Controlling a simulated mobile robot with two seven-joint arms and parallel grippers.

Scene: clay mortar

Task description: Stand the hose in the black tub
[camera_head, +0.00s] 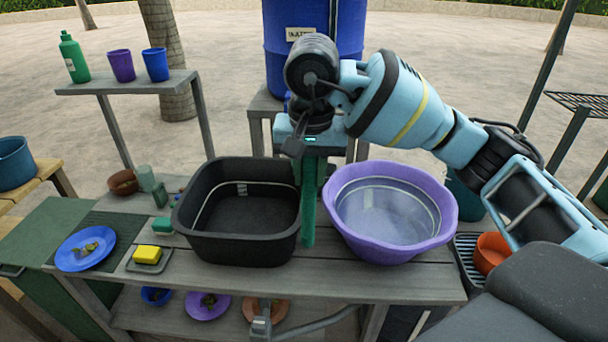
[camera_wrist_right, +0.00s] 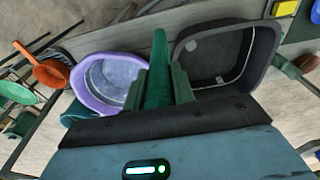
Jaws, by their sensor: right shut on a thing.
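The green hose (camera_head: 308,215) hangs about upright from my right gripper (camera_head: 309,168). In the head view its lower end shows in the gap between the black tub (camera_head: 240,250) and the purple basin; I cannot tell if it touches the counter. The tub, just left of the hose, looks empty. In the right wrist view the green hose (camera_wrist_right: 158,60) runs between the fingers of my right gripper (camera_wrist_right: 158,88), with the black tub (camera_wrist_right: 235,35) to its right.
The purple basin (camera_head: 440,238) stands close right of the hose. A blue plate (camera_head: 72,262), a yellow sponge (camera_head: 147,252) and small green items are left of the tub. A blue barrel (camera_head: 350,30) stands behind. The wooden counter's front strip (camera_head: 300,283) is bare.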

